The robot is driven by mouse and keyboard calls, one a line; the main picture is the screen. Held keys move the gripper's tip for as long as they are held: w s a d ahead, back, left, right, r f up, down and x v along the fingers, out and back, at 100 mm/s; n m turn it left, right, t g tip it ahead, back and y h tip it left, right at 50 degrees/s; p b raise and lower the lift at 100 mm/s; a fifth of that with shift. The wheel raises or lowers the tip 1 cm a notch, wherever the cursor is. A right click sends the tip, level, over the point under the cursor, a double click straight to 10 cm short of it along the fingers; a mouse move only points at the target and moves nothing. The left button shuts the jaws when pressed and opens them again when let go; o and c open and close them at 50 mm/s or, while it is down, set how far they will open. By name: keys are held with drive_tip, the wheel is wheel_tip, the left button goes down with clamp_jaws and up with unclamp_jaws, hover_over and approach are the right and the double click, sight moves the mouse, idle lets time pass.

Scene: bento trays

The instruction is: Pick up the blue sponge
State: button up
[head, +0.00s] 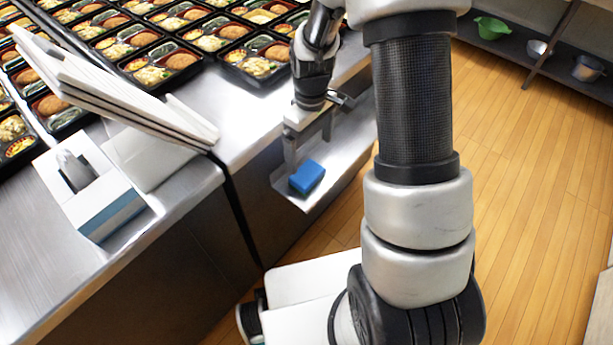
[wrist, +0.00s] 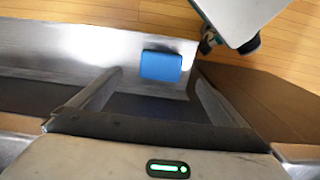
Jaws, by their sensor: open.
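My gripper (head: 308,150) is over the ledge, just above and behind the sponge in the head view. Its two fingers (wrist: 157,80) are spread wide with nothing between them. I cannot tell the exact height of the fingertips above the ledge.
The steel counter (head: 215,110) holds many filled bento trays (head: 255,65). A stack of white boards (head: 110,95) and a white-and-blue tissue box (head: 90,185) are at left. Wooden floor (head: 530,190) lies right. A shelf with a green bowl (head: 491,27) is at back right.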

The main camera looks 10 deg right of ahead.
drive_tip(key=b, duration=0.1)
hover_over(307, 172)
drive_tip(key=f, duration=0.5)
drive_tip(key=shift+s+d+f, duration=0.2)
drive_tip(key=shift+d+f, duration=0.1)
drive_tip(key=shift+f, duration=0.1)
drive_tip(key=f, duration=0.1)
drive_tip(key=f+b, duration=0.1)
drive_tip(key=f, duration=0.3)
drive_tip(key=shift+w+a+f+b, duration=0.1)
drive_tip(key=shift+w+a+b, duration=0.1)
drive_tip(key=shift+a+b, duration=0.15)
drive_tip(key=c, duration=1.1)
